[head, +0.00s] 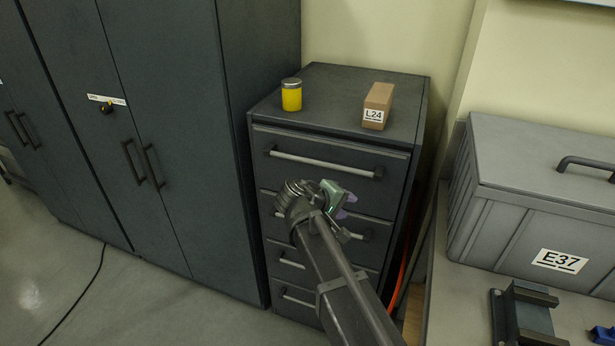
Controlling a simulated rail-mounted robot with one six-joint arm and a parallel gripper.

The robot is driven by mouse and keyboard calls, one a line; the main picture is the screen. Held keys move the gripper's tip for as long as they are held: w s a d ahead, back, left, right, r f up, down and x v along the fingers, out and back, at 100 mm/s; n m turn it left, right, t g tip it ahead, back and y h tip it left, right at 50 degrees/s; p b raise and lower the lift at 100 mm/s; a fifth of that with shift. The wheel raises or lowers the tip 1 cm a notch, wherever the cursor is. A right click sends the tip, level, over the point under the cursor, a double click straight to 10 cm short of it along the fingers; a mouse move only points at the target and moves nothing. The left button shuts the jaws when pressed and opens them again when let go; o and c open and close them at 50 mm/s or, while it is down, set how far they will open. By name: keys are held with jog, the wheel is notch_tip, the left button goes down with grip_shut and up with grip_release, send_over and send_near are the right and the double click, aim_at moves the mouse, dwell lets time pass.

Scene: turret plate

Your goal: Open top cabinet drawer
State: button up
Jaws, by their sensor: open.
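A dark grey drawer cabinet (405,160) stands in the middle of the head view, with several drawers one above another. Its top drawer (330,185) is closed and has a long horizontal light metal bar handle (322,162) with dark end mounts. My gripper (349,204) is in front of the cabinet, below and right of the top handle, over the second drawer's front in the picture. It is open, and nothing shows between its fingers. It appears apart from the top handle. My arm hides part of the lower drawers and their handles.
A yellow jar (291,95) and a brown box labelled L24 (377,106) stand on the cabinet top. Tall dark lockers (170,130) stand close on the left. A grey case labelled E37 (535,200) and a dark fixture (526,312) sit on a bench at right.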

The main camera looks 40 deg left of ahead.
aim_at(322, 165)
jog(key=s+a+r+n+t+y, duration=0.1)
jog(key=s+a+r+n+t, duration=0.15)
jog(key=a, duration=0.35)
jog(key=s+a+r+n+t+y, duration=0.1)
jog(key=a+r+t, duration=0.15)
jog(key=a, duration=0.45)
jog(key=w, duration=0.3)
jog(key=w+f+b, duration=0.1)
jog(key=w, duration=0.3)
jog(key=w+d+f+b, duration=0.1)
jog(key=w, duration=0.2)
jog(key=shift+w, duration=0.35)
jog(key=shift+c, duration=0.2)
grip_shut()
